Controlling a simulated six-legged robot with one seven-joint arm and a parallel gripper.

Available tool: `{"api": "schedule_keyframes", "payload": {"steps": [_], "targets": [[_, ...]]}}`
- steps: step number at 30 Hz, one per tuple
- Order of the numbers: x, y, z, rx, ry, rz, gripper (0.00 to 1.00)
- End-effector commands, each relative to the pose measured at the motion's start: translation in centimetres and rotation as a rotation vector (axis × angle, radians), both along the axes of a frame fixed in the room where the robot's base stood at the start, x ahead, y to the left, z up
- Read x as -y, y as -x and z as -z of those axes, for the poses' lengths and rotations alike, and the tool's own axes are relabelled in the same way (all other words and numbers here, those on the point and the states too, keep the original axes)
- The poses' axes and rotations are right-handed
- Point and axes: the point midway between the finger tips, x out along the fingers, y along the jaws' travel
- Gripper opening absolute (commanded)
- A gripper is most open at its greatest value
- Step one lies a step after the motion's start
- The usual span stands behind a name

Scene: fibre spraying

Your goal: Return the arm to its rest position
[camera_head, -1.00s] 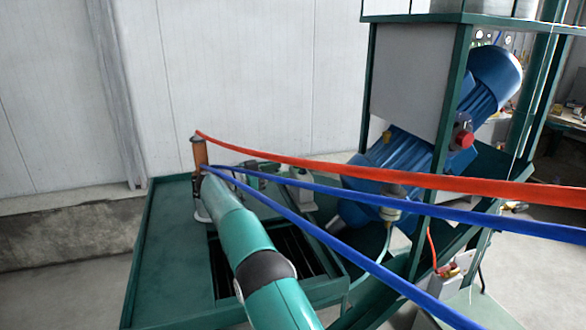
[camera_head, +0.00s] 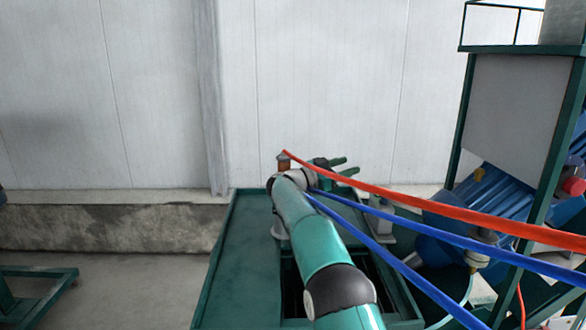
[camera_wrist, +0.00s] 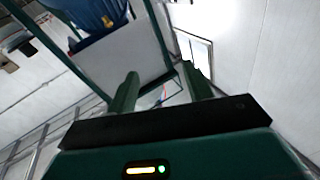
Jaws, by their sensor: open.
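My teal arm reaches forward over the green bench (camera_head: 235,265) in the head view. Its far end bends, and my gripper (camera_head: 349,166) sticks out to the right there with two green fingers apart. In the wrist view my gripper (camera_wrist: 160,70) is open, with nothing visible between its fingers. An orange-brown upright part (camera_head: 283,163) stands behind the arm's bend, with a red hose (camera_head: 420,205) running from its top. Whether it touches the arm I cannot tell.
Blue hoses (camera_head: 395,262) cross to the right from near the arm's end. The machine's green frame (camera_head: 543,165) stands at the right, with a blue motor (camera_head: 490,205) behind it. A white wall (camera_head: 330,80) closes the back.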

Motion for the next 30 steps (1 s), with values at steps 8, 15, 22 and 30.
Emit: {"api": "schedule_keyframes", "payload": {"steps": [8,15,22,30], "targets": [[-1.4,0.0,-12.1,0.113,0.103,-0.436,0.51],[-4.3,3.5,-17.2,0.077,0.117,-0.794,0.51],[-7.1,10.0,-17.1,-0.073,0.058,-1.085,0.51],[-8.7,21.2,-11.2,-0.364,-0.101,-1.299,0.51]]}}
